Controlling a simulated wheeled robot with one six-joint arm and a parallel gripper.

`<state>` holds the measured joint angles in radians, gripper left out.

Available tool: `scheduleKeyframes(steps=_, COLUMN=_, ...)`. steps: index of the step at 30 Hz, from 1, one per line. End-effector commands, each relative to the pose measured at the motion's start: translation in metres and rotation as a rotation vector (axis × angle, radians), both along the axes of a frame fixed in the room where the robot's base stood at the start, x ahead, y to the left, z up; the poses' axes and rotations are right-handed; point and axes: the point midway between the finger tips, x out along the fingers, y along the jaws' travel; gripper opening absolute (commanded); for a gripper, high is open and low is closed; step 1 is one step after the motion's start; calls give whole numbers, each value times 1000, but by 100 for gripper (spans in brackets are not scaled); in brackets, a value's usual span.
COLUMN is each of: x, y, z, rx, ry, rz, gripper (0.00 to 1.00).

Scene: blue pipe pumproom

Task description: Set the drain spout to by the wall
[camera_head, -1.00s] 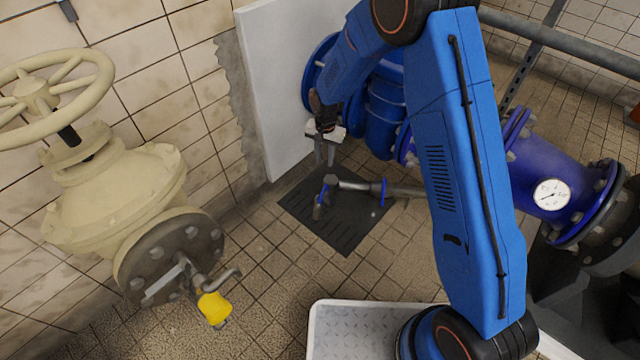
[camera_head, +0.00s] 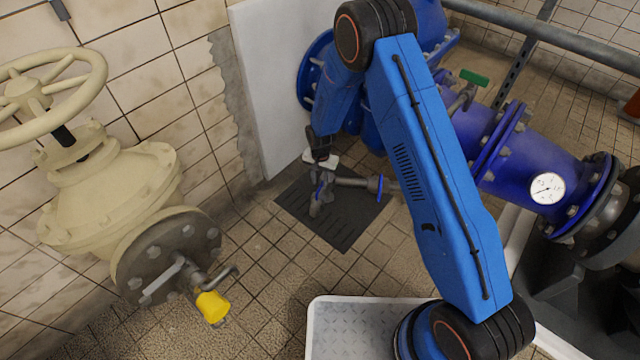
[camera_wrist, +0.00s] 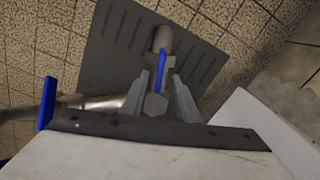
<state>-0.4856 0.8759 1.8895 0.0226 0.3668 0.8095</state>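The drain spout (camera_head: 352,182) is a thin grey metal pipe with a blue flange, reaching left over a dark slotted floor plate (camera_head: 342,232). Its end bends down, with a blue part beside the bend.
A white panel (camera_head: 270,100) stands against the tiled wall behind the floor plate. Blue piping with a gauge (camera_head: 547,188) is at the right.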

Motion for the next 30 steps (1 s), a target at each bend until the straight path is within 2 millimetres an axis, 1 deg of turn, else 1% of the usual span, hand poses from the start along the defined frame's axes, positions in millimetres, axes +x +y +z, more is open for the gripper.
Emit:
scheduleKeyframes(steps=1, x=0, y=0, z=-7, rx=-1, ry=3, rz=0, gripper=28)
scheduleKeyframes(steps=6, x=0, y=0, z=-18, rx=-1, ry=1, rz=0, gripper=28)
scheduleKeyframes(steps=16, x=0, y=0, z=-21, rx=0, ry=0, rz=0, gripper=28)
scheduleKeyframes(steps=17, x=0, y=0, z=-21, rx=0, ry=0, rz=0, gripper=25)
scheduleKeyframes(steps=18, x=0, y=0, z=-21, rx=0, ry=0, rz=0, gripper=16)
scheduleKeyframes(steps=20, x=0, y=0, z=-21, rx=0, ry=0, rz=0, gripper=1)
scheduleKeyframes(steps=21, x=0, y=0, z=-21, rx=0, ry=0, rz=0, gripper=0)
scheduleKeyframes(steps=30, x=0, y=1, z=-21, rx=0, ry=0, rz=-14, gripper=0)
